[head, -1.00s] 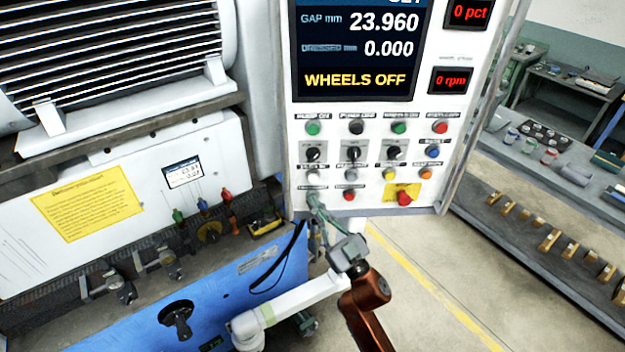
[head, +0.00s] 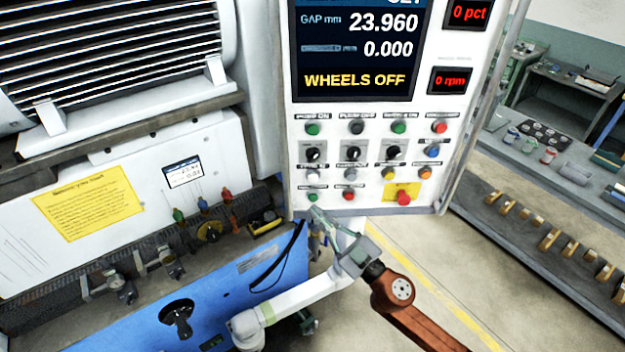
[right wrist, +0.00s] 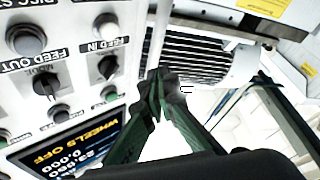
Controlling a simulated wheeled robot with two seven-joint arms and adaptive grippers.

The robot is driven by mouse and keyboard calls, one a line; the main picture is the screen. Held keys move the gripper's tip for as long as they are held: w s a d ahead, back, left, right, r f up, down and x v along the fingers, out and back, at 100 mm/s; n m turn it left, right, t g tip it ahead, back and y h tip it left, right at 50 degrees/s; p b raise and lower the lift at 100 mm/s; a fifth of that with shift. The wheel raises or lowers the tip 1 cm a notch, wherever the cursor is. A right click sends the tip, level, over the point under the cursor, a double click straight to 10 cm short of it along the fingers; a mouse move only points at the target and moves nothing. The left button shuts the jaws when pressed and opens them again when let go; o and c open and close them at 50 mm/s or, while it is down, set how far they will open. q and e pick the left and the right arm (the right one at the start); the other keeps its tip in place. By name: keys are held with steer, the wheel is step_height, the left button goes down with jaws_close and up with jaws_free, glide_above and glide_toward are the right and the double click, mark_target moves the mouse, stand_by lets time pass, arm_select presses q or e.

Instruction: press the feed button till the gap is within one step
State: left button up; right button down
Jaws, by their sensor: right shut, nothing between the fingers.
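The control panel (head: 375,205) shows a gap of 23.960 mm and WHEELS OFF on its screen (head: 355,50). The white FEED IN button (head: 312,174) is at the panel's left; it also shows in the right wrist view (right wrist: 107,25). The grey FEED OUT button (head: 351,174) is beside it, and in the right wrist view (right wrist: 22,38). My right gripper (head: 314,213) is shut and empty by the panel's lower left edge, below the buttons. Its green fingers (right wrist: 165,85) are together, apart from FEED IN. I cannot make out my left gripper.
A green button (head: 312,197) and a red button (head: 349,195) lie below the feed buttons. A red knob on a yellow plate (head: 403,195) is to their right. The blue machine front (head: 255,275) is at lower left.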

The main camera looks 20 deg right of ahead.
steer(key=shift+w, duration=0.1)
steer(key=b, duration=0.2)
glide_toward(313, 177)
steer(key=w+a+r, duration=0.2)
steer(key=w+a, duration=0.2)
steer(key=shift+a, duration=0.4)
steer(key=shift+w, duration=0.2)
stand_by(0.8)
steer(key=shift+w, duration=0.3)
steer(key=shift+w+d, duration=0.25)
steer(key=shift+w, duration=0.25)
stand_by(1.0)
steer(key=shift+s, duration=0.15)
steer(key=shift+s+a, duration=0.25)
steer(key=shift+s, duration=0.55)
steer(key=shift+f, duration=0.1)
